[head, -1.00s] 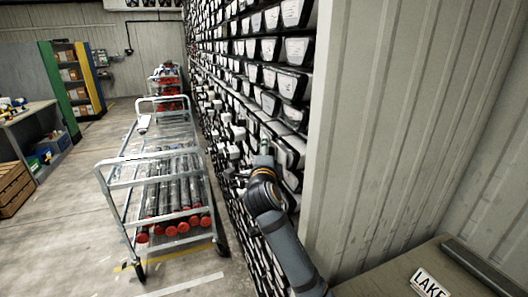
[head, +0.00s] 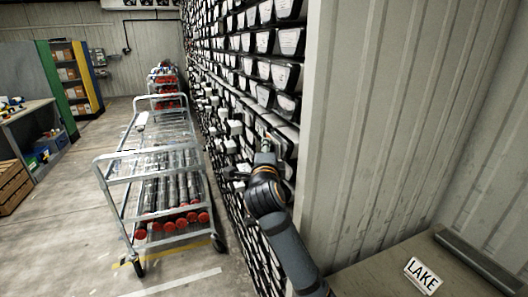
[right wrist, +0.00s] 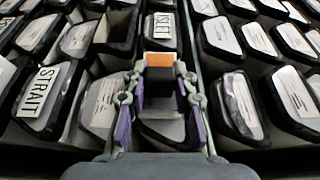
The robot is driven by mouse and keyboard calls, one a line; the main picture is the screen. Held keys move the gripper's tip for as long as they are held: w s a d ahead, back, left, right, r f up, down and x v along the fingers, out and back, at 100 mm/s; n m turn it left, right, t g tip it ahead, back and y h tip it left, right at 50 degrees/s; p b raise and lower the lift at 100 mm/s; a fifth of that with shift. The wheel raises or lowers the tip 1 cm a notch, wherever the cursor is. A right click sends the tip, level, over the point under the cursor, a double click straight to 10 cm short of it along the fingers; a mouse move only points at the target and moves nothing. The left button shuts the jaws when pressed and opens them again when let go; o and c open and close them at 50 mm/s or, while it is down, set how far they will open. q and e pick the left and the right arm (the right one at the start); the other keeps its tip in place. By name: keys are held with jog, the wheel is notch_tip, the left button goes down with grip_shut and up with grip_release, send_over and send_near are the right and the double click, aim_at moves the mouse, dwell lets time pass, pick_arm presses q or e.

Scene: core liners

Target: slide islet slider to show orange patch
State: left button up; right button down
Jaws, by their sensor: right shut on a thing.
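The ISLET label (right wrist: 165,25) is on a drawer front near the top middle of the right wrist view. Below it an orange patch (right wrist: 159,59) shows, with the dark slider (right wrist: 160,80) directly beneath it. My right gripper (right wrist: 161,86) has its purple-padded fingers on either side of the slider and is shut on it. In the head view my right gripper (head: 265,140) is at the rack face, its fingertips small and hard to make out. My left gripper is not in view.
STRAIT (right wrist: 42,95) labels a drawer to the left, and other labelled drawers crowd both sides. In the head view a metal cart (head: 122,180) with red-capped tubes stands left of the rack. A LAKE sign (head: 423,275) lies on a bench at lower right.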

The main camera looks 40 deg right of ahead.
jog(key=shift+w+f, duration=0.1)
jog(key=c, duration=1)
grip_release()
jog(key=shift+c, duration=0.2)
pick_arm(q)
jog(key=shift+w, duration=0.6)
